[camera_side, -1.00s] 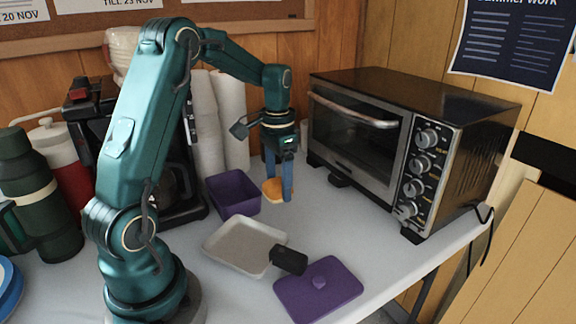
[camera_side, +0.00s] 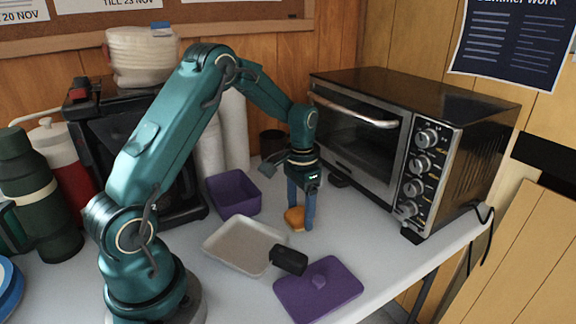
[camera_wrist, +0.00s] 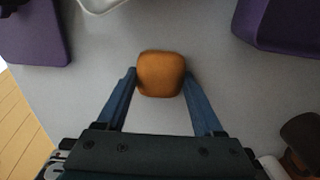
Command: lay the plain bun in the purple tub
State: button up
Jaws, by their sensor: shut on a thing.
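The plain bun (camera_side: 295,218) is a rounded orange-brown piece, between the blue fingers of my gripper (camera_side: 300,212). The wrist view also shows the bun (camera_wrist: 161,74) at the fingertips, with a finger on each side. My gripper is shut on it, pointing down, low over the table; the exact gap below is hard to tell. The purple tub (camera_side: 234,208) stands open to the left of my gripper in the side view, and its inside looks empty. Its wall shows at the upper right of the wrist view (camera_wrist: 285,46).
A pale shallow tray (camera_side: 222,258) lies in front of the tub, with a black object (camera_side: 289,260) at its right corner. A purple lid (camera_side: 335,290) lies near the front edge. The toaster oven (camera_side: 385,150) stands right of my gripper. A dark cup (camera_side: 272,143) stands behind.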

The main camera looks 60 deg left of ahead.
aim_at(301, 209)
jog(key=shift+f, duration=0.2)
jog(key=o, duration=1.5)
jog(key=shift+r, duration=0.15)
jog(key=s+d+r+t, duration=0.1)
jog(key=s+d+r, duration=0.15)
jog(key=r, duration=1.25)
jog(key=s+d+t, duration=0.4)
jog(key=s+d, duration=0.5)
jog(key=s, duration=0.3)
jog(key=shift+s+d+r, duration=0.25)
jog(key=shift+s+r, duration=0.05)
jog(key=shift+s, duration=0.1)
jog(key=shift+s+d+f+t, duration=0.2)
jog(key=shift+s+f+t, duration=0.1)
jog(key=shift+s, duration=0.1)
